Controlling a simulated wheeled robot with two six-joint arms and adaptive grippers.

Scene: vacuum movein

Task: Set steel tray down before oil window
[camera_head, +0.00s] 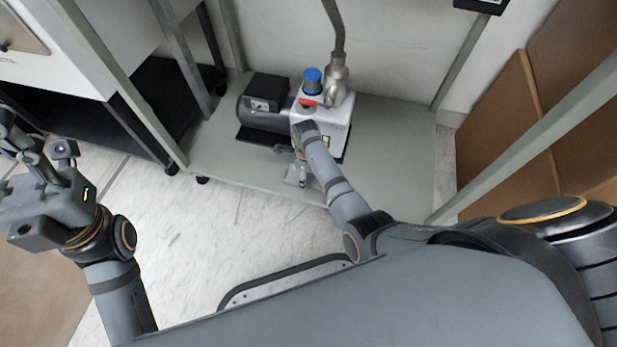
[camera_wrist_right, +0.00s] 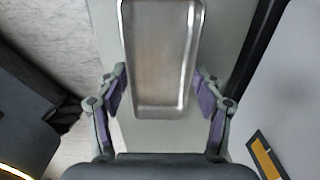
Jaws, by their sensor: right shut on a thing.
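The steel tray (camera_wrist_right: 160,112) is a shallow, shiny rectangular pan. In the right wrist view it lies between the two purple-padded fingers of my right gripper (camera_wrist_right: 161,78), which is shut on it. In the head view my right gripper (camera_head: 296,153) is low in front of the vacuum pump (camera_head: 340,112), and a small part of the tray (camera_head: 298,176) shows beneath it. The pump has a white body, a black motor and a blue cap. I cannot make out the oil window. My left gripper (camera_head: 36,150) is empty, with its fingers apart, at the far left.
The pump stands on a grey-green low shelf (camera_head: 390,165) between metal frame posts. A metal hose (camera_head: 337,30) rises from the pump. Brown panels (camera_head: 510,130) lean at the right. The shelf is bare right of the pump; pale floor lies in front.

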